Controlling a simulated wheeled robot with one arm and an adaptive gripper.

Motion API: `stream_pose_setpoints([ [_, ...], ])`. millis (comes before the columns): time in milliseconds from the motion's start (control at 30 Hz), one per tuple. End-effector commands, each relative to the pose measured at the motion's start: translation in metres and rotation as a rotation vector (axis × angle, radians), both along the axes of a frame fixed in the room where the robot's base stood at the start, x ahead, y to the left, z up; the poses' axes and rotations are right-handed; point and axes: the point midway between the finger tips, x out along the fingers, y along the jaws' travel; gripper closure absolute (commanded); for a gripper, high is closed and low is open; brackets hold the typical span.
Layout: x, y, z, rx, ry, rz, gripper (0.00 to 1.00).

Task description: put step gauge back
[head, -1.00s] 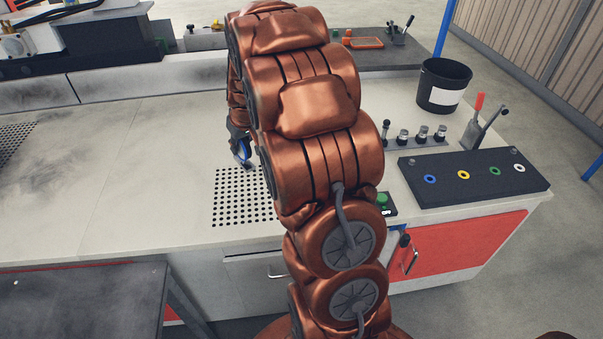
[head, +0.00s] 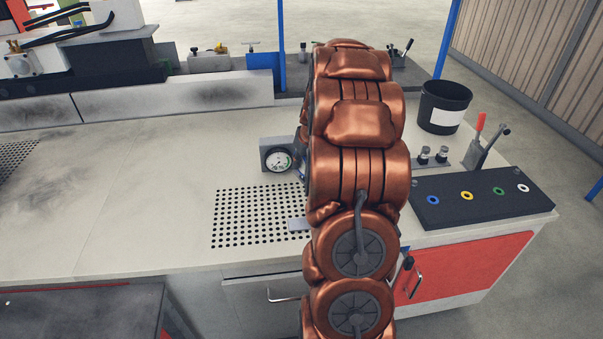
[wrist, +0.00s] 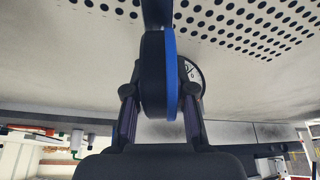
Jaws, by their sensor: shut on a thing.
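My gripper (wrist: 160,108) is shut on a dark, rounded piece with a blue side (wrist: 169,75), which I take to be the step gauge. It is held between both fingers, and a dark narrow part runs off the top of the wrist view. In the head view my arm hides the gripper and most of the held piece. A round white dial (head: 279,160) on a grey block stands by the perforated area (head: 255,220). The dial shows partly behind the held piece in the wrist view (wrist: 193,74). I cannot tell whether the held piece touches the bench.
A black panel with coloured rings (head: 470,211) lies at the right of the bench. Knobbed posts (head: 432,155), a red-handled lever (head: 478,135) and a black bin (head: 443,107) stand behind it.

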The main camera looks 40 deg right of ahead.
Motion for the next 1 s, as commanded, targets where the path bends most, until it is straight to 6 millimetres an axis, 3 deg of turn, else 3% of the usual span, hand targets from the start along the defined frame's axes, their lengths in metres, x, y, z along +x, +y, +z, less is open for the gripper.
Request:
stream_pose_setpoints([
  [400,0.0,0.001,-0.043,0.004,0.003,0.001,1.0],
  [833,0.0,0.0,-0.051,0.0,-0.001,0.0,1.0],
  [867,0.0,0.0,-0.05,0.0,0.0,0.0,0.74],
  [1000,0.0,0.0,-0.05,0.0,0.0,0.0,0.59],
])
